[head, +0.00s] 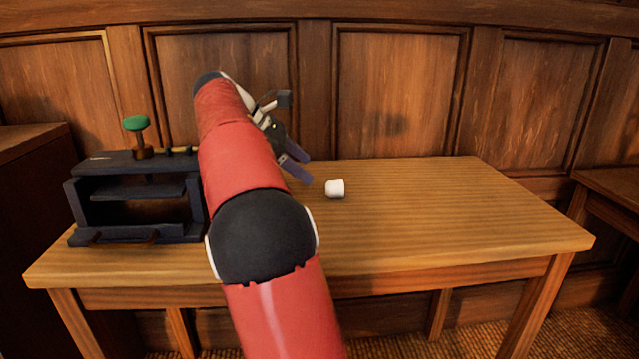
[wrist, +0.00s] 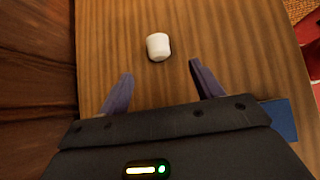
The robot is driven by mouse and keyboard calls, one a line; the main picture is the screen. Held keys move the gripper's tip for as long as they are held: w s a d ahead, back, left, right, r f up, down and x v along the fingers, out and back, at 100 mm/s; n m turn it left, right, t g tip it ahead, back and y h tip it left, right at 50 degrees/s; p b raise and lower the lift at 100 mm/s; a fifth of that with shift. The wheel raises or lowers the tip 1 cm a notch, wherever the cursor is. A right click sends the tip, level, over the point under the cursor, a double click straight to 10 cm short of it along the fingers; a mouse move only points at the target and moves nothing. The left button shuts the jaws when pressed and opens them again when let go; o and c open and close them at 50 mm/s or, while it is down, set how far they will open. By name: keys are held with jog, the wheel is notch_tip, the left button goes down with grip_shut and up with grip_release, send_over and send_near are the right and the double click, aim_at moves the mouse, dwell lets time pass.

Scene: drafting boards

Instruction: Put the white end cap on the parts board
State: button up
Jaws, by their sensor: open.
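The white end cap (head: 335,189) is a small rounded cylinder lying on the wooden table, right of my gripper (head: 302,167) in the head view. In the wrist view the end cap (wrist: 158,47) lies just beyond the open fingertips, roughly centred between them. My gripper (wrist: 162,70) is open and empty, its two purple fingers apart and not touching the cap. A flat blue piece (wrist: 281,119) shows partly from behind the gripper body in the wrist view; it may be the parts board, but I cannot tell. My arm hides part of the table in the head view.
A dark press-like fixture (head: 130,195) with a green knob (head: 136,122) stands at the table's left end. The right half of the table (head: 470,205) is clear. Wood panelling (head: 400,90) rises behind, and another wooden surface (head: 615,185) stands at right.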

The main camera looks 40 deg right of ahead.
aim_at(324, 199)
jog(key=b+x, duration=0.2)
jog(key=x, duration=0.5)
jog(key=shift+d+f, duration=0.2)
jog(key=shift+f, duration=0.05)
jog(key=c, duration=1.1)
jog(key=shift+r, duration=0.1)
jog(key=shift+c, duration=0.2)
